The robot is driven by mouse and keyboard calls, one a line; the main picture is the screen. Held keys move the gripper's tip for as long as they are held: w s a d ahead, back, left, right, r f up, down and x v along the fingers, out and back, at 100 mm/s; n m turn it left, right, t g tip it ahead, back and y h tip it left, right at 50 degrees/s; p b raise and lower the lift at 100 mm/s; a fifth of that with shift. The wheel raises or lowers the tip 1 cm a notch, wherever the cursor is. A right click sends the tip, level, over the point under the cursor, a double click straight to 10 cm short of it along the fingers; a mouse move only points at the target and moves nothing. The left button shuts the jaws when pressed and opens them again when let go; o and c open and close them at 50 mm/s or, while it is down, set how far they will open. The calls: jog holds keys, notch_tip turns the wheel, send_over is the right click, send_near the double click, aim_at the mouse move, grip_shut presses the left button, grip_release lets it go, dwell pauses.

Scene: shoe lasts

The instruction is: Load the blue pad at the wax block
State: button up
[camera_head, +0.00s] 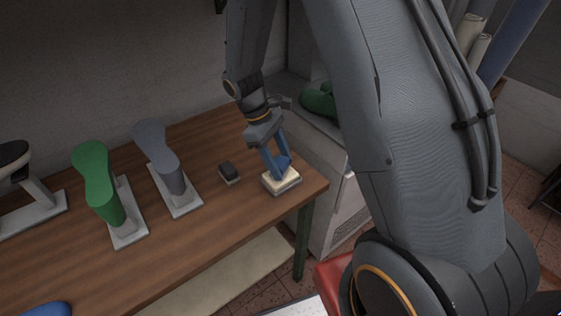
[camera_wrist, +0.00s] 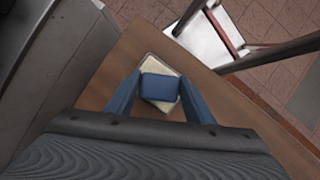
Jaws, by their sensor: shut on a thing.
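My gripper (camera_head: 275,166) points down at the right end of the wooden table, its blue fingers shut on the blue pad (camera_head: 284,162). The pad also shows between the fingertips in the wrist view (camera_wrist: 159,88). The wax block (camera_head: 282,181) is a pale cream slab on a grey tray at the table's right corner. It sits directly below the pad, and in the wrist view the cream block (camera_wrist: 163,105) shows around the pad's edges. The pad is at the block's top; I cannot tell for certain whether they touch.
A dark small block (camera_head: 229,171) lies left of the wax. A grey last (camera_head: 164,160) and a green last (camera_head: 97,185) stand on pale bases further left. A blue object (camera_head: 47,309) lies at the table's near left. Bare wood (camera_head: 185,235) lies in front.

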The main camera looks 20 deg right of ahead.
aim_at(281, 162)
jog(key=shift+s+f, duration=0.1)
jog(key=shift+f, duration=0.35)
dwell(1.5)
jog(key=shift+r, duration=0.15)
jog(key=shift+r+p, duration=2.7)
jog(key=shift+r, duration=0.75)
